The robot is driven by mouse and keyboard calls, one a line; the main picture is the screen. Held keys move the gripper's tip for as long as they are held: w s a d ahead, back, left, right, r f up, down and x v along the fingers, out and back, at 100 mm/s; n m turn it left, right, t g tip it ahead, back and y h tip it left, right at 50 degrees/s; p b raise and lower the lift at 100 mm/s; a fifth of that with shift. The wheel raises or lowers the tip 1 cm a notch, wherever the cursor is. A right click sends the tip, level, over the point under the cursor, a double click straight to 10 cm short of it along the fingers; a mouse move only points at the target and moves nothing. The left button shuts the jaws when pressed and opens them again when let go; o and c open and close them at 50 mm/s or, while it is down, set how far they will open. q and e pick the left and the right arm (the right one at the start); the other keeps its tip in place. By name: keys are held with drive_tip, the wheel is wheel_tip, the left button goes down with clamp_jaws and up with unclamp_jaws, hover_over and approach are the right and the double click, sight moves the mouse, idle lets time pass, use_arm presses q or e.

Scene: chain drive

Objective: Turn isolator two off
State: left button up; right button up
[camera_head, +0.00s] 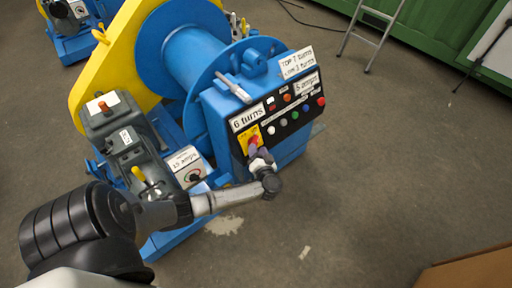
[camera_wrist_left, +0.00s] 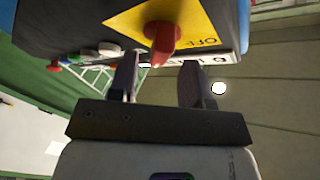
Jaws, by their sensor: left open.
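A red rotary knob on a yellow plate sits at the left end of the blue machine's black control panel. In the head view the knob (camera_head: 253,140) is partly hidden by my gripper. In the left wrist view the red knob (camera_wrist_left: 161,38) and yellow plate (camera_wrist_left: 195,22) are large, with upside-down "OFF" lettering. My left gripper (camera_head: 261,156) is open in front of the knob. In the left wrist view its fingers (camera_wrist_left: 157,68) stand either side of the knob's tip, with gaps visible. I cannot read an isolator number. My right gripper is not in view.
The panel (camera_head: 284,112) carries several coloured buttons and handwritten labels, including "6 turns" (camera_head: 247,117). A white-faced box marked "15 amps" (camera_head: 186,166) and a grey unit with an orange knob (camera_head: 103,106) stand left. A cardboard-coloured box (camera_head: 470,272) is lower right. Floor right is mostly clear.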

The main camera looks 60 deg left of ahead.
use_arm(q)
drive_tip(key=shift+b+x, duration=0.3)
drive_tip(key=shift+x, duration=1.1)
